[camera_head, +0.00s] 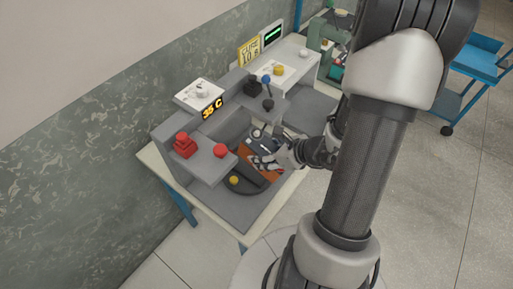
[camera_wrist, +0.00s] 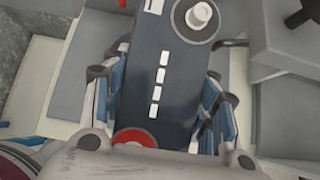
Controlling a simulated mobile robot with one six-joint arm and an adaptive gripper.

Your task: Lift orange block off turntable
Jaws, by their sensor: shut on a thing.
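The orange block (camera_head: 264,174) is in the middle of the workstation in the head view, partly hidden by my gripper (camera_head: 268,160). The dark round turntable (camera_head: 250,188) shows beneath and beside it; I cannot tell whether the block touches it. In the wrist view, my gripper (camera_wrist: 160,104) has its blue-grey fingers on both sides of a dark face (camera_wrist: 145,80) with several white bars, a white knob and a red disc. This face appears to belong to the held block; no orange shows there. My gripper is shut on the block.
A yellow ball (camera_head: 234,180) lies by the turntable's front left. A blue cart (camera_head: 478,62) is far right. Floor at right is open.

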